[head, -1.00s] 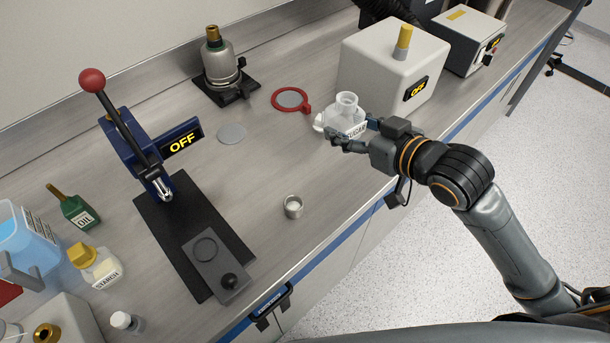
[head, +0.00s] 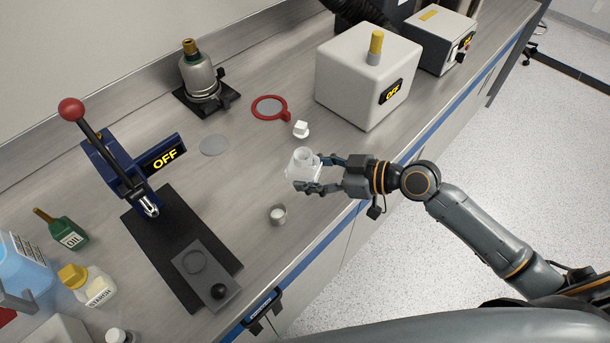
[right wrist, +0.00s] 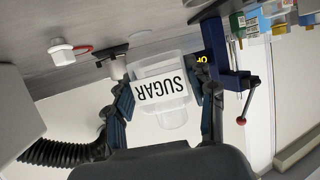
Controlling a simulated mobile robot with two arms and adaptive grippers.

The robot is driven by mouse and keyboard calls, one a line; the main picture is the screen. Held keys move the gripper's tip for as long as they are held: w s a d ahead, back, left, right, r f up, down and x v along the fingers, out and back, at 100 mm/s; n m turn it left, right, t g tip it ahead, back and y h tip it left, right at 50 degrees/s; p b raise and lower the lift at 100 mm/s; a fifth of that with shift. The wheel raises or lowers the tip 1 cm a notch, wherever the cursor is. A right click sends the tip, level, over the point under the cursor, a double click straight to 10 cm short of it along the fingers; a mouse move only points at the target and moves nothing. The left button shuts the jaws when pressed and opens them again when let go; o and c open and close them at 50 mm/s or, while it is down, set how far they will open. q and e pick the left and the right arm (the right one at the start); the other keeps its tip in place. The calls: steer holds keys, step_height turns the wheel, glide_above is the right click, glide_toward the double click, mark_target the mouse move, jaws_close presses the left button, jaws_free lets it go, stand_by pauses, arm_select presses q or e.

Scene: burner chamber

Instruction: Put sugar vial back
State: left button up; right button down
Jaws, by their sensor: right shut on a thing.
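The sugar vial (head: 301,165) is a clear, open-topped container, held by my right gripper (head: 320,174) over the bench. In the right wrist view the vial (right wrist: 160,90) shows its SUGAR label between the two fingers of my right gripper (right wrist: 162,95). A white cap (head: 301,130) sits apart on the bench behind the vial; it also shows in the right wrist view (right wrist: 62,52). A small metal cup (head: 277,215) with pale contents stands on the bench in front of the vial. My left gripper is not in view.
A blue press (head: 125,165) with a red-knobbed lever stands left, reading OFF. A starch vial (head: 90,287) and an oil bottle (head: 63,230) stand at the lower left. A red ring (head: 269,108), a burner (head: 200,80) and a white box (head: 365,80) are behind. The bench's front edge is near.

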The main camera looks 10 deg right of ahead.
steer(key=w+f, duration=0.1)
steer(key=f, duration=0.1)
steer(key=w+f, duration=0.2)
steer(key=shift+w+a+f, duration=0.15)
steer(key=shift+w+f, duration=0.35)
steer(key=shift+f, duration=0.1)
steer(key=f+p, duration=0.1)
steer(key=f, duration=0.2)
steer(key=shift+w+p, duration=0.2)
steer(key=shift+p, duration=0.15)
steer(key=shift+f, duration=0.3)
steer(key=shift+c, duration=2.3)
jaws_free()
steer(key=b+v, duration=0.4)
steer(key=v, duration=0.7)
steer(key=shift+s+f, duration=0.1)
steer(key=shift+f, duration=0.05)
steer(key=shift+s+d+r, duration=0.2)
steer(key=shift+d+r, duration=0.15)
